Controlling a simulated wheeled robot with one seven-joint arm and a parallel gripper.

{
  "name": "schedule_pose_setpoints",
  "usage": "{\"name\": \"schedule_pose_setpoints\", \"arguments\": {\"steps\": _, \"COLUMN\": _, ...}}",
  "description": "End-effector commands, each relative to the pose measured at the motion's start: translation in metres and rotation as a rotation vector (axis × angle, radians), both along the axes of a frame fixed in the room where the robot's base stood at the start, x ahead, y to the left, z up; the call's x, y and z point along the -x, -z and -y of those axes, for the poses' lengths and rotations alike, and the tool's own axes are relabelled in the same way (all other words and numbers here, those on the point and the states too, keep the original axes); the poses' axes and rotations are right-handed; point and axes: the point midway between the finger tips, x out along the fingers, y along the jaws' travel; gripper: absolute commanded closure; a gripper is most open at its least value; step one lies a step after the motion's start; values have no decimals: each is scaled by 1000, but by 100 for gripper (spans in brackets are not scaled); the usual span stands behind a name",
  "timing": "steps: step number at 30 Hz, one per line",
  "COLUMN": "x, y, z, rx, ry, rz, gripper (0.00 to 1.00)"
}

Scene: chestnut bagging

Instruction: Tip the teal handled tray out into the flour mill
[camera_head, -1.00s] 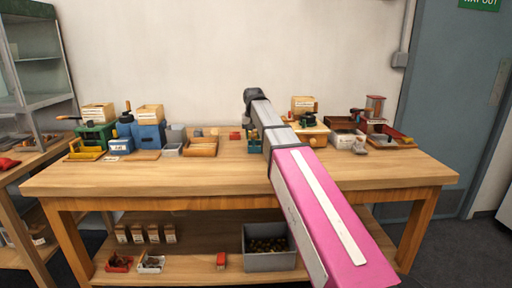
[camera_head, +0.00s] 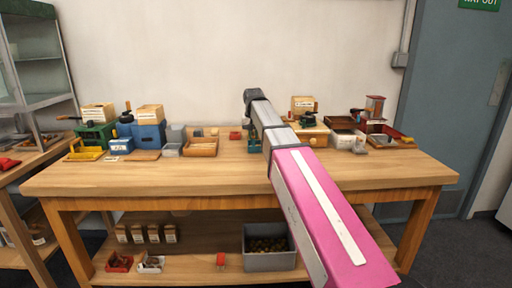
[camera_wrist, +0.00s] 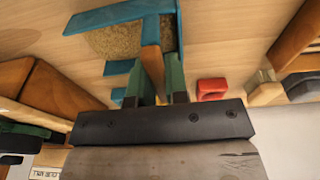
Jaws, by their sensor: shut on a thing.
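The teal handled tray (camera_wrist: 122,14) is at the top of the wrist view with brown grain-like contents. Its wooden handle (camera_wrist: 151,58) lies between the two green fingers of my gripper (camera_wrist: 155,72), which is shut on it. In the head view, a small teal part of the tray (camera_head: 254,147) shows beside my arm near the table's middle; my fingers are mostly hidden there. A light wooden machine with a labelled box (camera_head: 303,103) stands just right of my arm. I cannot tell surely which machine is the flour mill; a partly cut label (camera_wrist: 45,173) appears lower left in the wrist view.
Green (camera_head: 96,133) and blue (camera_head: 149,134) machines stand at the table's left. A red-topped machine (camera_head: 375,104) stands at the right. A wooden tray (camera_head: 201,155) sits left of my arm. A red object (camera_wrist: 211,89) is close to my fingers. The table's front strip (camera_head: 150,182) is clear.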

Motion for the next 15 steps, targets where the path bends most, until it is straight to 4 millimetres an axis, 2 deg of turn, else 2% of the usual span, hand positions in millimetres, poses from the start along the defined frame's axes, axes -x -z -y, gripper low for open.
{"name": "schedule_pose_setpoints", "arguments": {"steps": 15, "x": -1, "y": -33, "z": 0, "rx": 0, "ry": 0, "rz": 1, "gripper": 100}}
